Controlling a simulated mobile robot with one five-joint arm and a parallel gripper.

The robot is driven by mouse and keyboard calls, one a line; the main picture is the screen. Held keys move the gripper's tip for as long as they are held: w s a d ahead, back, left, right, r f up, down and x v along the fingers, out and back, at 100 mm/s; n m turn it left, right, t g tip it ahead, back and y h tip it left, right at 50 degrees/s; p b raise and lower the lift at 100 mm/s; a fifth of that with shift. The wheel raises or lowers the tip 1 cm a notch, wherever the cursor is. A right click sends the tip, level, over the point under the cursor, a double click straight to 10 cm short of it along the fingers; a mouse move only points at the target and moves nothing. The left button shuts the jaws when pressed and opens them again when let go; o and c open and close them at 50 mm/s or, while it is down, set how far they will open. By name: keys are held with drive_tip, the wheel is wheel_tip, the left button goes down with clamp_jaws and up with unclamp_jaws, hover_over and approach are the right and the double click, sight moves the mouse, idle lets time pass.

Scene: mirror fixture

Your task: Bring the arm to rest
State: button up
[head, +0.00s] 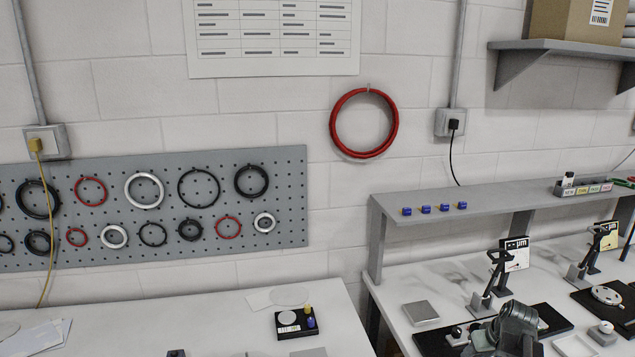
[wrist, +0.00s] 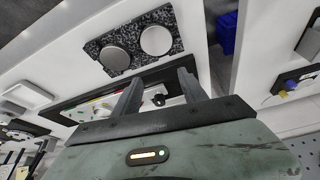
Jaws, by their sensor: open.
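My gripper (wrist: 160,78) shows in the wrist view with its two dark fingers apart. Nothing is held between them. Beyond the fingers lies a dark, long tray or mat (wrist: 68,108) with small items on it, partly hidden by the fingers. A speckled dark plate (wrist: 92,47) with two round silver discs (wrist: 156,40) lies past the fingertips.
A right bench carries a raised shelf (head: 480,209), black stands (head: 500,270) and a grey square block (head: 421,312). A left table (head: 240,318) holds a small black fixture (head: 290,324). A pegboard with rings (head: 290,175) hangs behind. A blue bin (wrist: 227,33) shows in the wrist view.

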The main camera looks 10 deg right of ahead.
drive_tip(key=w+a+f+n+g+y+b, duration=0.1)
drive_tip(key=w+a+f+n+b, duration=0.15)
drive_tip(key=a, duration=0.95)
drive_tip(key=w+a+f+n+y+b, duration=0.15)
drive_tip(key=w+a, duration=0.25)
drive_tip(key=a, duration=0.8)
drive_tip(key=s+a+f+m+g+h+b, duration=0.1)
drive_tip(key=s+a+f+m+g+h, duration=0.1)
drive_tip(key=s+a, duration=0.5)
drive_tip(key=a+f+m+g, duration=0.1)
drive_tip(key=a, duration=0.4)
drive_tip(key=shift+s, duration=0.4)
drive_tip(key=shift+d, duration=0.15)
